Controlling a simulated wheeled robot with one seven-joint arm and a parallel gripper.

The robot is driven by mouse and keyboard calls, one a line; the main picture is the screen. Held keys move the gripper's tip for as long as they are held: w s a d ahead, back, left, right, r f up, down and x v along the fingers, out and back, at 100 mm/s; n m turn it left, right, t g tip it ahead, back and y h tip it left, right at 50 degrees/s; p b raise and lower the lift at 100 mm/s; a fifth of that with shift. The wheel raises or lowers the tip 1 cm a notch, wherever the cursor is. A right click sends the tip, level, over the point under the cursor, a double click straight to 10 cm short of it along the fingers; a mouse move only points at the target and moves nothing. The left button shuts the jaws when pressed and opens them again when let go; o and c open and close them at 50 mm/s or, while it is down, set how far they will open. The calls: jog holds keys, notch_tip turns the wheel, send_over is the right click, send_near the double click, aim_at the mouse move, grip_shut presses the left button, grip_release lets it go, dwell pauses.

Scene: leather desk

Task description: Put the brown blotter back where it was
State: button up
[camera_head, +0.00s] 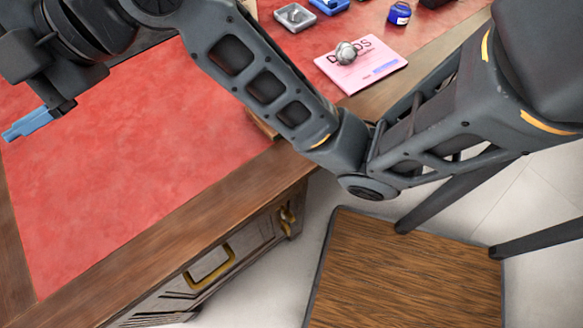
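I cannot make out the brown blotter for certain in the head view. A small tan edge (262,124) shows beside my arm near the desk's front edge, mostly hidden by the arm, and I cannot tell what it belongs to. My gripper (27,123) is at the far left, over the red leather desk top (130,170). Its blue fingertips point left and are seen side-on, so the gap between them does not show. No object is visible at the fingertips.
A pink booklet (368,74) lies at the back right, with a round silvery object (346,53) on it. Behind are a grey tray (295,17), a blue item (328,5) and a blue bottle (399,13). A wooden seat (410,275) stands before the desk. The left leather is clear.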

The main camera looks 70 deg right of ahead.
jog(key=s+f+m+t+h, duration=0.4)
jog(key=s+f+m+h, duration=0.4)
jog(key=s+f+m, duration=0.95)
jog(key=s+d+m, duration=0.1)
jog(key=s+d, duration=0.2)
jog(key=s, duration=0.6)
jog(key=s+d+r+g, duration=0.1)
jog(key=s+d, duration=0.3)
jog(key=s, duration=0.5)
jog(key=shift+d+r+m, duration=0.2)
jog(key=shift+m, duration=0.15)
